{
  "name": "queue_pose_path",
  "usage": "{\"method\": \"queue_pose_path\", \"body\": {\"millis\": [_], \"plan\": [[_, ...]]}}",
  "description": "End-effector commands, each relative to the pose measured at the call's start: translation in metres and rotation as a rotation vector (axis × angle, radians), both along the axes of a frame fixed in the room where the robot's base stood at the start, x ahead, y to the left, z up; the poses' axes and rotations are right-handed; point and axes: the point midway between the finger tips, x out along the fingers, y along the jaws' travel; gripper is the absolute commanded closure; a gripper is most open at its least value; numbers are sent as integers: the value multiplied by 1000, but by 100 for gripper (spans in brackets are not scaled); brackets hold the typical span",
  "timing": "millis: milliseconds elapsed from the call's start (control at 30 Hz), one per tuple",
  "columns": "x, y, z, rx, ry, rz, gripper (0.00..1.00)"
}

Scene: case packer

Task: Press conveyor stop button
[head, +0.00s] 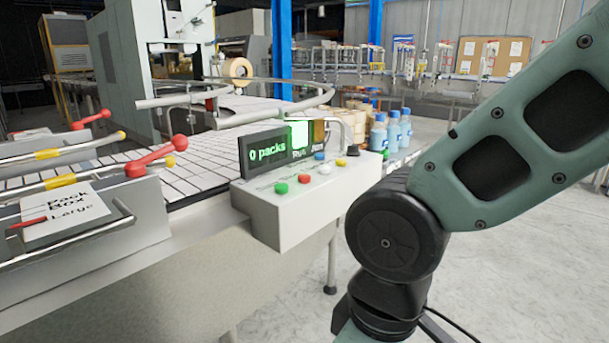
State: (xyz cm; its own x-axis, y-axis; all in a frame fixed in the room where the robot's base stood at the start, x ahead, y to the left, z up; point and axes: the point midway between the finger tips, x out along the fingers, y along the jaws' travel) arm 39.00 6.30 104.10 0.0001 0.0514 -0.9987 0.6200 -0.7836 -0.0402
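A white control box (292,214) is mounted on the conveyor's near side. On its sloped top are a green button (281,188), a red button (304,179), a white button (324,169), a blue button (320,156) and a yellow button (341,162). A dark knob (353,150) sits at the box's right end. The labels beside the buttons are too small to read. A display (277,148) behind the buttons reads "0 packs" and has a lit green panel. My arm is at the right, but my gripper is outside the view.
The tiled conveyor (190,165) runs behind the box. Metal rails with red-knobbed handles (180,143) stand at the left, by a "Pack Box Large" sign (68,213). Blue bottles (378,132) stand behind the box's right end. The floor at the lower right looks clear.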

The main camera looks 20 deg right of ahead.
Motion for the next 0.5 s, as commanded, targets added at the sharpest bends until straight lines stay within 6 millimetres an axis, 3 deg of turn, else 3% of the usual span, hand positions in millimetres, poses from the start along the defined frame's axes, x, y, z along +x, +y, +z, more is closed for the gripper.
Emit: {"method": "queue_pose_path", "body": {"millis": [33,100,500], "plan": [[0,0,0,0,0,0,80],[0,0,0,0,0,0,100],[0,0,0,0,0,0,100]]}}
